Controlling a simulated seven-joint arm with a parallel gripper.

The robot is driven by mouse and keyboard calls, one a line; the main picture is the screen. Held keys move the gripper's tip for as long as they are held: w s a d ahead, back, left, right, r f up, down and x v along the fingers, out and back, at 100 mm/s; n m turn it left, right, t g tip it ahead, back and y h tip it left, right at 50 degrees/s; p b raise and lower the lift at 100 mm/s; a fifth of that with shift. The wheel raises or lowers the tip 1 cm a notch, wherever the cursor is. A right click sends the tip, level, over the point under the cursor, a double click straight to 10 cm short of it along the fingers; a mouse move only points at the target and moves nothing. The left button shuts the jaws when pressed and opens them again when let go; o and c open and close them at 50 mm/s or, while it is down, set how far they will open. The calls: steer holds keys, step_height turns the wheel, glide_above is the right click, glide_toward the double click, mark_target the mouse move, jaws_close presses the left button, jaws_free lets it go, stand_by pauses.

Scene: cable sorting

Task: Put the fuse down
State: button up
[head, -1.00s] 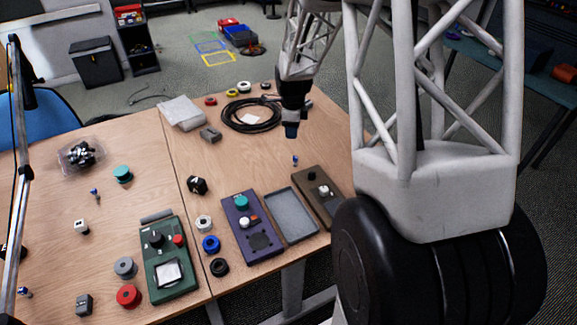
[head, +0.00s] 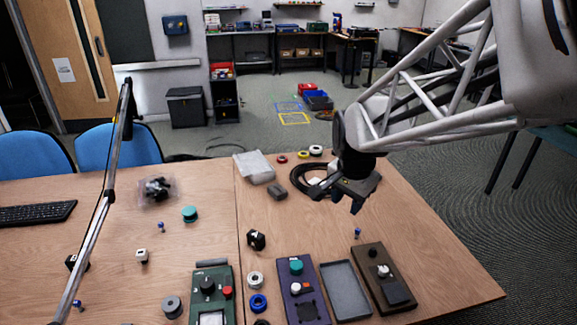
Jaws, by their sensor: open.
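My gripper (head: 340,198) hangs above the right part of the table in the head view. Its two fingers are apart, and I see nothing between them. A small blue-and-pale piece (head: 358,232), which may be the fuse, is on bare wood just below and right of the fingers in the picture. It is apart from them. Similar small blue pieces lie on the left part of the table, one near the teal knob (head: 161,227) and one at the front left (head: 78,305). They are too small to tell apart.
A grey tray (head: 345,290) stands between a purple panel (head: 302,302) and a brown panel (head: 383,278). A green device (head: 211,297) is farther left. A black cable coil (head: 300,178) lies behind my gripper. The table's right side is bare.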

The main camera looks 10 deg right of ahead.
steer(key=s+a+r+n, duration=0.1)
steer(key=s+a+n, duration=0.2)
steer(key=s+n, duration=0.2)
steer(key=s+a+r+n+t, duration=0.1)
steer(key=s+n, duration=0.4)
steer(key=s, duration=0.7)
steer(key=shift+a+r+n, duration=0.3)
steer(key=shift+a+r, duration=0.45)
steer(key=shift+a, duration=0.15)
